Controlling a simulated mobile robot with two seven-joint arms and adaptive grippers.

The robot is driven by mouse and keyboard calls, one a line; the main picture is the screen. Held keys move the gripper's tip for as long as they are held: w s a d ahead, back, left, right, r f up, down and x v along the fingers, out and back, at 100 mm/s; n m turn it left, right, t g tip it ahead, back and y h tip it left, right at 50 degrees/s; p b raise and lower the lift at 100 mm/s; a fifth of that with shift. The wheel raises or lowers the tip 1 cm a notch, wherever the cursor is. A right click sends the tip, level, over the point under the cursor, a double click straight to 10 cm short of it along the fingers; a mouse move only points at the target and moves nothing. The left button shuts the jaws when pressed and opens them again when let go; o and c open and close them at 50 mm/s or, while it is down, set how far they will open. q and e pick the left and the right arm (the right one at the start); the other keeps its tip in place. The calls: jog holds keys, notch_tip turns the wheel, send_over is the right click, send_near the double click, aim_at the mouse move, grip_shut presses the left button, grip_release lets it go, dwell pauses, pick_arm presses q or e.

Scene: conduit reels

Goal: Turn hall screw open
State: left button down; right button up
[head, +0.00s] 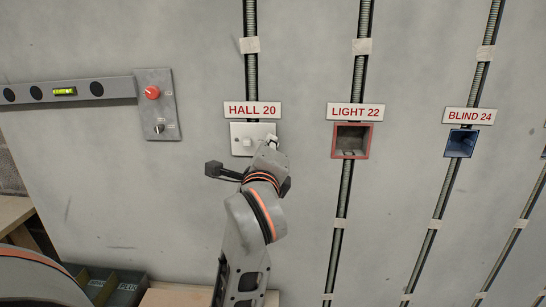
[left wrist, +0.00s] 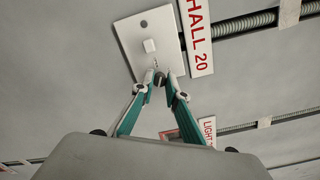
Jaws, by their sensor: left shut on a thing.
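The white HALL 20 cover plate (head: 240,132) is fixed on the grey wall panel under its label, with a small white rocker in its middle. The plate also shows in the left wrist view (left wrist: 132,38), tilted. My left gripper (head: 271,142) is at the plate's lower right side. In the left wrist view its teal fingers (left wrist: 159,82) come together on a small dark piece at the plate's edge, seemingly the hall screw (left wrist: 158,77); the fingertips mostly hide it. How far it is turned cannot be seen. My right gripper is not in view.
An open red box (head: 351,155) sits under the LIGHT 22 label, and an open blue box (head: 461,154) under BLIND 24. Ribbed conduits run above and below. A grey switch panel with a red knob (head: 152,92) and a level (head: 64,92) are at left.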

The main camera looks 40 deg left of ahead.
pick_arm(q)
jog(key=n+b, duration=0.4)
jog(key=n, duration=0.1)
jog(key=shift+n, duration=0.3)
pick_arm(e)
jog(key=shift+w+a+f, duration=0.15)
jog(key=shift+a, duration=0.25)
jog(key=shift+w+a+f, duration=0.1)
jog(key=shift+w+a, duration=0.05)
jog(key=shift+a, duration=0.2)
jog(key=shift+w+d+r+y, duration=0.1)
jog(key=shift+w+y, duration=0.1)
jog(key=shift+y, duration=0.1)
pick_arm(q)
jog(key=c, duration=2)
grip_release()
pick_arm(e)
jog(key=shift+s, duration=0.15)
